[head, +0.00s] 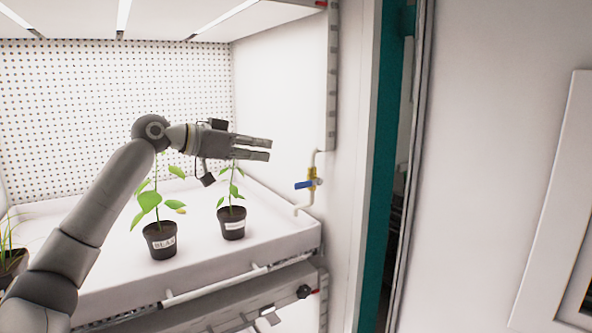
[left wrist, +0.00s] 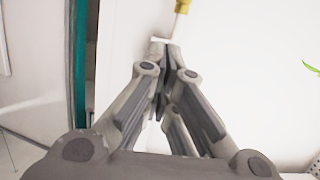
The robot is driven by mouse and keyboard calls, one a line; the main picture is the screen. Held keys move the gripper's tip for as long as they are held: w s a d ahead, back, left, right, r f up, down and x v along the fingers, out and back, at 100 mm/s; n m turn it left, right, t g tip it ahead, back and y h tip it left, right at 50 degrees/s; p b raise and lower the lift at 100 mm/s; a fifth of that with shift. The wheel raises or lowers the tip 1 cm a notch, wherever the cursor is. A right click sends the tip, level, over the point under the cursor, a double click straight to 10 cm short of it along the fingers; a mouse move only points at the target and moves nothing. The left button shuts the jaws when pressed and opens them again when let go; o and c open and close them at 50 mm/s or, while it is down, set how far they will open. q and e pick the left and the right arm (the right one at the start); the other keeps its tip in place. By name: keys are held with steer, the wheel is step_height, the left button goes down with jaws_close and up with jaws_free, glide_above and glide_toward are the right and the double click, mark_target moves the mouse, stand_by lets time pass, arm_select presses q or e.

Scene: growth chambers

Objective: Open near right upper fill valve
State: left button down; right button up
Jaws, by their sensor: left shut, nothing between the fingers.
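The fill valve (head: 312,180) is on the right inner wall of the upper chamber, with a brass body, a white pipe and a blue lever (head: 303,185). The lever lies roughly level, pointing left. My left gripper (head: 270,149) is up and left of the valve, apart from it, with its fingers pointing right. In the left wrist view my left gripper (left wrist: 160,95) is shut and empty. Beyond its tips a white pipe (left wrist: 177,25) and a bit of yellow brass (left wrist: 183,6) show at the top edge; the lever is out of that view. My right gripper is not in view.
Two potted plants, one (head: 160,240) nearer and one (head: 232,222) further right, stand in the white tray (head: 110,283) below my left arm. Another pot (head: 12,262) is at the far left. The chamber's right post (head: 355,200) and a teal edge (head: 383,170) stand right of the valve.

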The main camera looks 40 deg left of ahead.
arm_select(q)
steer(key=shift+r, duration=0.2)
steer(key=shift+w, duration=0.1)
steer(key=p, duration=0.6)
glide_above(297, 183)
steer(key=shift+w+f, duration=0.15)
steer(key=shift+f, duration=0.4)
steer(key=shift+w+f, duration=0.15)
steer(key=shift+f, duration=0.35)
step_height(297, 183, down, 3)
steer(key=shift+s+a+r, duration=0.1)
steer(key=shift+r, duration=0.05)
steer(key=shift+s+a+f+p, duration=0.1)
steer(key=shift+f+p, duration=0.1)
steer(key=shift+f, duration=0.2)
steer(key=shift+s+f+p, duration=0.1)
steer(key=shift+f+p, duration=0.05)
steer(key=shift+f, duration=0.2)
steer(key=shift+w+f, duration=0.1)
